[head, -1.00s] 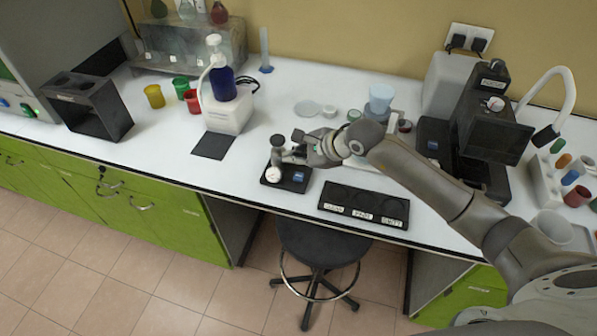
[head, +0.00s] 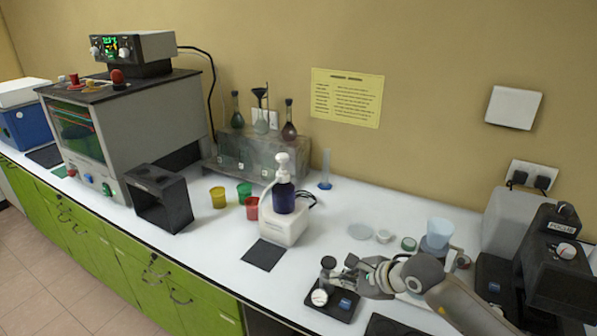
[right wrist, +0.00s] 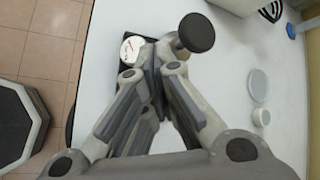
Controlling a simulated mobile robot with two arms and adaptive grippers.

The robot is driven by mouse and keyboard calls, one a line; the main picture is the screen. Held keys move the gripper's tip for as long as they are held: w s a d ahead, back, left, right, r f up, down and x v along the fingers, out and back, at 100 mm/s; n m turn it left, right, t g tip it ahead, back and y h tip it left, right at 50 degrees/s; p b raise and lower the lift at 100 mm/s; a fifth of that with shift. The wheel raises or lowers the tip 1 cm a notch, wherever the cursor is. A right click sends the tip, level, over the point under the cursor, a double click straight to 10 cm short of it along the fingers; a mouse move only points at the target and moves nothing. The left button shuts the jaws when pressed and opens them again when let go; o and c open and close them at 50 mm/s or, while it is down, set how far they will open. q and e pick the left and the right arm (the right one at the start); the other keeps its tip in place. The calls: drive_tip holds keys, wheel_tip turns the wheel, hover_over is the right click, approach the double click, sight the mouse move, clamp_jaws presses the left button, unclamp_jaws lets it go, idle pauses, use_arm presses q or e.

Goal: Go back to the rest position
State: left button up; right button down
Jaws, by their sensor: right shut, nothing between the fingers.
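My right gripper (head: 346,274) reaches in from the lower right in the head view, low over the bench. Its fingers are shut and hold nothing. It is right beside a small black-based device with a round white dial (head: 319,297) and a dark knob on top; I cannot tell if they touch. In the right wrist view the closed fingertips (right wrist: 152,62) point at this device, between its white dial (right wrist: 132,47) and its black round knob (right wrist: 196,33). The fingers hide part of its base. My left gripper is in neither current view.
A white pump dispenser with a blue bottle (head: 284,197) and coloured cups (head: 244,191) stand left of my arm. A clear beaker (head: 439,234) and small round dishes lie behind it. A black microscope-like instrument (head: 556,265) stands right. White bench (head: 235,225) is free at centre left.

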drive_tip(key=s+a+r+m+t+y, duration=0.45)
drive_tip(key=a+r+m+y, duration=0.35)
drive_tip(key=a+r, duration=0.35)
drive_tip(key=d+r+m+t+h, duration=0.3)
drive_tip(key=d+r+m+t, duration=0.35)
drive_tip(key=m, duration=0.65)
drive_tip(key=s+d+f+m+t+h, duration=0.15)
drive_tip(key=d+f+m+h, duration=0.25)
drive_tip(key=d+m+h, duration=0.85)
drive_tip(key=s+d+f+m+g+h, duration=0.2)
drive_tip(key=s+f+m+g, duration=0.5)
drive_tip(key=f+m, duration=0.45)
drive_tip(key=s+a+f+m+g+y, duration=0.25)
drive_tip(key=s+f+g, duration=0.3)
drive_tip(key=s, duration=0.45)
drive_tip(key=s+a+f+m+g+y, duration=0.1)
drive_tip(key=s+a+f+m+g, duration=0.25)
drive_tip(key=s+f, duration=0.5)
wheel_tip(320, 180, down, 25)
drive_tip(key=s+d+g+b, duration=0.1)
drive_tip(key=s+g, duration=0.1)
drive_tip(key=s+d+f+n+b, duration=0.1)
drive_tip(key=s+d+f, duration=0.2)
drive_tip(key=s+f, duration=1.3)
drive_tip(key=shift+s+f+g+b, duration=0.35)
drive_tip(key=shift+f+g, duration=0.1)
drive_tip(key=shift+f, duration=0.5)
